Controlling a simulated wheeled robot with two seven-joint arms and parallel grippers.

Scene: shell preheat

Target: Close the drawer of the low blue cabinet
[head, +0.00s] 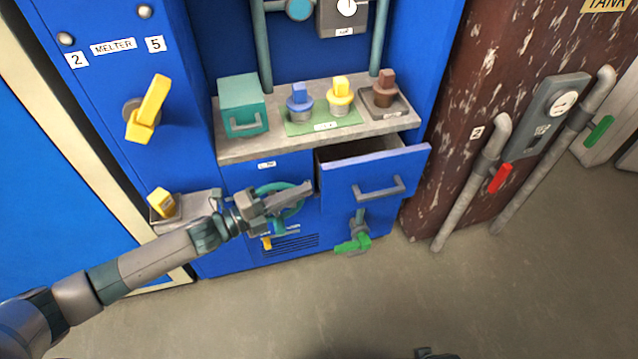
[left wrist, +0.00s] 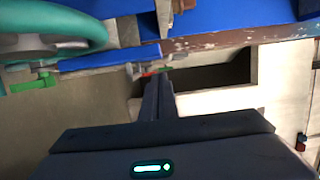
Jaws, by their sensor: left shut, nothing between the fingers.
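The low blue cabinet (head: 300,237) stands under a grey worktop. Its drawer (head: 400,168) at the upper right is pulled out, with a dark gap behind its blue front and a grey bar handle (head: 378,188) on that front. My left gripper (head: 309,187) is in front of the cabinet, just left of the drawer front and over the teal handwheel (head: 270,190). Its fingers are shut and empty; they also show in the left wrist view (left wrist: 158,85). I cannot tell whether the fingertips touch the drawer.
The worktop (head: 240,152) holds a teal box (head: 243,103) and blue, yellow and brown knobbed pieces. A green valve (head: 354,243) is below the drawer. A rusty brown tank (head: 455,110) with pipes stands to the right. The floor (head: 400,300) in front is clear.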

